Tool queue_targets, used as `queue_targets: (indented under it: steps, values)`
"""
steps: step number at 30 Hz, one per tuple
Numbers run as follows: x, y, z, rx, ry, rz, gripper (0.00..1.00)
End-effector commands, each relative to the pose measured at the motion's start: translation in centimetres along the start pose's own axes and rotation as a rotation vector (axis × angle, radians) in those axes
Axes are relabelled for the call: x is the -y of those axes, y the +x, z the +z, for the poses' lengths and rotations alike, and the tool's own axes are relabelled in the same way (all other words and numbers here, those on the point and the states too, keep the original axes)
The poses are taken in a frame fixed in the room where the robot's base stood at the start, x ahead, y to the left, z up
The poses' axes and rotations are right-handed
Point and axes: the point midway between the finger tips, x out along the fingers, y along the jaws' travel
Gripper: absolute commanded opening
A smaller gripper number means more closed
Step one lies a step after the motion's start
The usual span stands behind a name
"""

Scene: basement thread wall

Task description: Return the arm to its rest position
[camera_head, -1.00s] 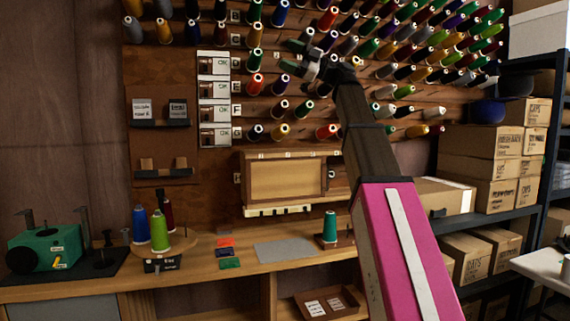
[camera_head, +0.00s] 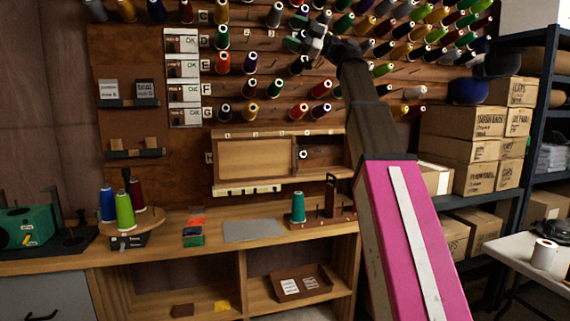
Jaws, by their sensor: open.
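My pink and dark arm reaches up from the lower right of the head view. My gripper (camera_head: 303,42) is at its far end, in front of the thread wall near the top middle. The fingers are apart, and I see nothing held between them. Thread cones on the wall's pegs lie behind and around it; whether it touches any of them I cannot tell.
The wooden bench (camera_head: 180,252) runs below the wall. Cartons (camera_head: 470,124) fill the right shelf; a white table (camera_head: 525,257) stands front right.

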Motion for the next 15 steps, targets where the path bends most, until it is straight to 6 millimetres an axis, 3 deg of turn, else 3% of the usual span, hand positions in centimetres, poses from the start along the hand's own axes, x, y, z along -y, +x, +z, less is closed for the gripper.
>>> queue_targets:
  steps: [8,15]
  values:
    - [1.8,-0.9,2.7,0.055,0.071,-0.009,0.77]
    - [4.4,-2.3,6.5,0.138,0.176,-0.021,0.77]
